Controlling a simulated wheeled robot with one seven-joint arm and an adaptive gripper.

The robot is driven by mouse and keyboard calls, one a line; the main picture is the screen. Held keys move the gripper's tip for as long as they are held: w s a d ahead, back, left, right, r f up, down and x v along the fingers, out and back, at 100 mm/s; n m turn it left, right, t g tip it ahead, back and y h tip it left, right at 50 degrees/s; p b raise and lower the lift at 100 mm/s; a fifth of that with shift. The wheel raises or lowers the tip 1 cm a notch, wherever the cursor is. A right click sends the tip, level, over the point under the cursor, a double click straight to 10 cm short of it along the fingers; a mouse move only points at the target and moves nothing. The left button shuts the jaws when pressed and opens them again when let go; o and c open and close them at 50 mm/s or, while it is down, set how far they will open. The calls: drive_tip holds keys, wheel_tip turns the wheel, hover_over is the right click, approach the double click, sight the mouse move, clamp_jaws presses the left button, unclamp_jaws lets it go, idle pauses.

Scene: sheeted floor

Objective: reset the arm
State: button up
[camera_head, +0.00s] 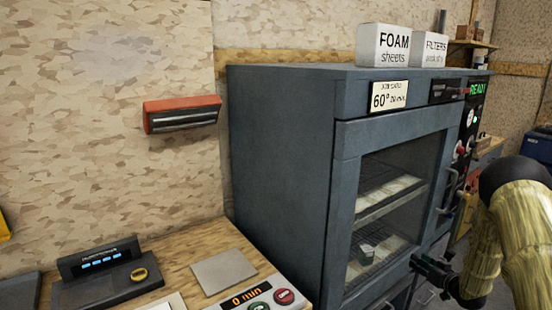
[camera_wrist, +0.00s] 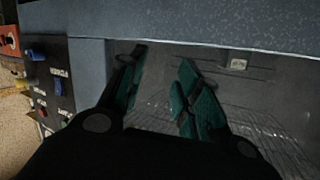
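My arm, in a pale yellow sleeve, enters the head view from the right. My gripper (camera_head: 424,268) is low in front of the grey oven (camera_head: 285,150), close to the right edge of its glass door (camera_head: 405,170). Whether it touches the door cannot be told. In the wrist view my gripper (camera_wrist: 163,55) has its two teal-padded fingers apart, with nothing seen between them. Beyond them are a grey oven edge (camera_wrist: 200,30) and a wire rack (camera_wrist: 250,120).
Racks inside the oven hold pale sheets (camera_head: 390,190) and a small dark object (camera_head: 367,250). Two white boxes (camera_head: 383,45) stand on top. A wooden bench (camera_head: 205,243) at left carries a dark device (camera_head: 100,270). A red wall unit (camera_head: 182,113) hangs above.

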drive_tip(key=s+a+f+m+g+h+p, duration=0.1)
drive_tip(key=s+a+f+g, duration=0.2)
drive_tip(key=s+a+f, duration=0.7)
drive_tip(key=s+a+f+g+h, duration=0.1)
drive_tip(key=s+a+f+g, duration=0.3)
drive_tip(key=s+a+f, duration=0.55)
drive_tip(key=s+a+g, duration=0.2)
drive_tip(key=s+a, duration=0.3)
drive_tip(key=s, duration=0.7)
drive_tip(key=s+a+r+g+p, duration=0.1)
drive_tip(key=s+a+g, duration=0.2)
drive_tip(key=s, duration=0.9)
drive_tip(key=s+a+r+n+g, duration=0.1)
drive_tip(key=s+a+g, duration=0.1)
drive_tip(key=s+a, duration=0.5)
drive_tip(key=s, duration=0.6)
drive_tip(key=shift+r+g+p, duration=0.15)
drive_tip(key=shift+g+p, duration=0.2)
drive_tip(key=shift+g, duration=0.05)
drive_tip(key=shift+o, duration=0.3)
